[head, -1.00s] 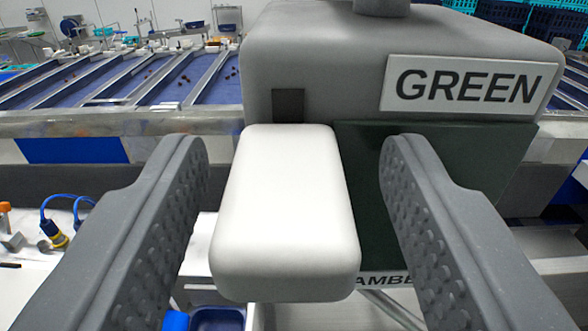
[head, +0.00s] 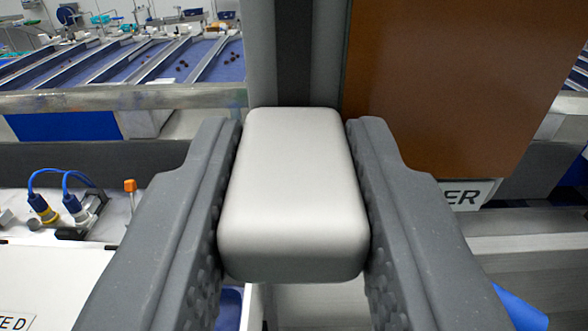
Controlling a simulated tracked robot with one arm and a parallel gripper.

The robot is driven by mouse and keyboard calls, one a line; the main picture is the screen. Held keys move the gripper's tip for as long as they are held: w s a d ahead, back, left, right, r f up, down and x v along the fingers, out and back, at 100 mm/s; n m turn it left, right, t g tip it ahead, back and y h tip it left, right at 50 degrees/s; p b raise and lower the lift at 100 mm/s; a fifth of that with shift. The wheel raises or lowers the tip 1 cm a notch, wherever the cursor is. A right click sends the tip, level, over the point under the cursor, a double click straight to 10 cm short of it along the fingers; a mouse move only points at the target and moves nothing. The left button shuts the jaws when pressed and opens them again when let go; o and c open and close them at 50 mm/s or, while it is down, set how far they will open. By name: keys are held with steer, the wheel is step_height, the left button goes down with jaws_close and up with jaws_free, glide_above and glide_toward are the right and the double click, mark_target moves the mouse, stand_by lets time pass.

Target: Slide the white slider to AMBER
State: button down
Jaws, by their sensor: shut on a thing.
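The white slider (head: 290,215) is a rounded block in the middle of the head view. My gripper (head: 291,145) is shut on it, with one ribbed finger against each side. Behind and above the slider, a dark vertical slot (head: 307,50) runs down a grey housing. An orange-brown panel (head: 460,80) is to the right of the slot. The AMBER label (head: 468,195) is just below this panel, roughly level with the slider; only its last letters show, and my right finger hides the rest. The slot below the slider is hidden.
Blue cables with yellow plugs (head: 55,205) and an orange-topped knob (head: 130,186) are on the bench at left. Blue sorting lanes (head: 130,65) lie in the back left. A blue object (head: 520,305) is at lower right.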

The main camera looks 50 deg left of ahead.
steer(key=shift+w+f+b, duration=0.15)
steer(key=shift+f+b, duration=0.3)
steer(key=shift+f, duration=0.55)
steer(key=c, duration=1.1)
jaws_free()
steer(key=shift+d, duration=0.1)
steer(key=b+v, duration=0.4)
steer(key=v, duration=0.9)
steer(key=shift+s+d, duration=0.2)
steer(key=shift+s, duration=0.1)
